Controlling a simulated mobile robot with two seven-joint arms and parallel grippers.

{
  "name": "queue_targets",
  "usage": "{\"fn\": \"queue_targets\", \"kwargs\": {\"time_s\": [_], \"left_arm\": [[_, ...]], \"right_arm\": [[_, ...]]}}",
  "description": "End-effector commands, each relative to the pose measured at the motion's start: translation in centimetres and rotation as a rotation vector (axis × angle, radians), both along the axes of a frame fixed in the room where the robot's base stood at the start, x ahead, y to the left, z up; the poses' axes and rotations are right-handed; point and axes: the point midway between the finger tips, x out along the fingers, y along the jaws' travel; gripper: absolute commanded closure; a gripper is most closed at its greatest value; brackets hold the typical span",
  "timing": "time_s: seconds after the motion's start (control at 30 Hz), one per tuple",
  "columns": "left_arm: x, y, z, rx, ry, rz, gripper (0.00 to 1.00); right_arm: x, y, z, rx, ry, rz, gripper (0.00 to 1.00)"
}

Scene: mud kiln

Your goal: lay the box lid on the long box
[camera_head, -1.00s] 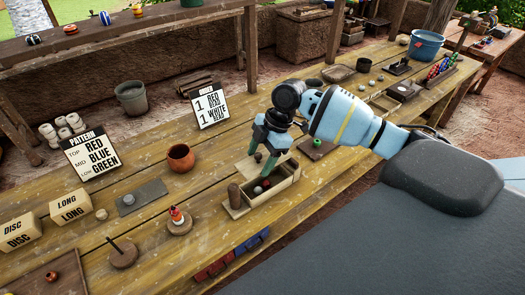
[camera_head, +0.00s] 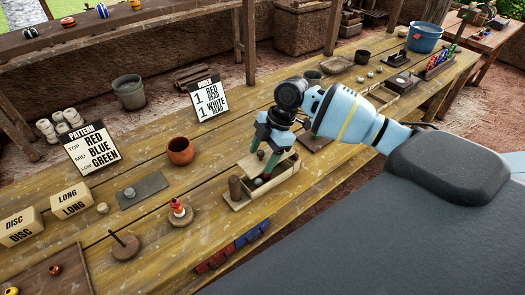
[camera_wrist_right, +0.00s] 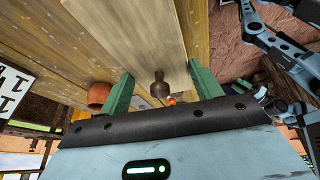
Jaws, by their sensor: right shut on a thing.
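My right gripper (camera_head: 261,163) is over the long box (camera_head: 277,187), a pale open-topped box in the middle of the bench, with its green fingers pointing down. In the right wrist view a broad pale plank, the box lid (camera_wrist_right: 130,25), runs between the fingers of my right gripper (camera_wrist_right: 160,80), which is shut on it. A dark brown peg (camera_wrist_right: 160,88) shows between the fingers; in the head view it stands upright at the box's left end. Small beads (camera_head: 258,182) lie inside the box. Whether the lid touches the box is hidden. My left gripper is not in the head view.
A clay bowl (camera_head: 181,151), a grey slab (camera_head: 144,191) and a stacked-bead stand (camera_head: 178,211) lie left of the box. Coloured blocks (camera_head: 233,248) line the front edge. A count sign (camera_head: 209,101) stands behind. Bare boards lie between bowl and box.

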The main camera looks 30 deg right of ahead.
Motion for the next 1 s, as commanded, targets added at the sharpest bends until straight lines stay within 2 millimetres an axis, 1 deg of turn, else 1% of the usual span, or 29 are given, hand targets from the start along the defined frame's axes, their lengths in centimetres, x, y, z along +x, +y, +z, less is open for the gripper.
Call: {"fn": "queue_targets", "kwargs": {"time_s": [0.03, 0.1, 0.4, 0.57, 1.0], "left_arm": [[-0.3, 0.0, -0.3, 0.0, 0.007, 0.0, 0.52], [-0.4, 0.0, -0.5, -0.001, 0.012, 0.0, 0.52], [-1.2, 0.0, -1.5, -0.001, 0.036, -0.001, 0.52], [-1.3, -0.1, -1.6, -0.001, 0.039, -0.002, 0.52], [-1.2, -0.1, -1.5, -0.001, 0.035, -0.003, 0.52]], "right_arm": [[-0.1, 0.0, -0.7, 0.0, 0.004, 0.0, 0.58], [-0.1, 0.0, -1.3, 0.0, 0.005, 0.0, 0.58], [-0.1, 0.0, -3.6, 0.001, 0.004, 0.001, 0.58], [0.0, 0.0, -3.9, 0.001, 0.001, 0.0, 0.58], [0.0, 0.0, -3.9, 0.001, 0.0, 0.001, 0.58]]}}
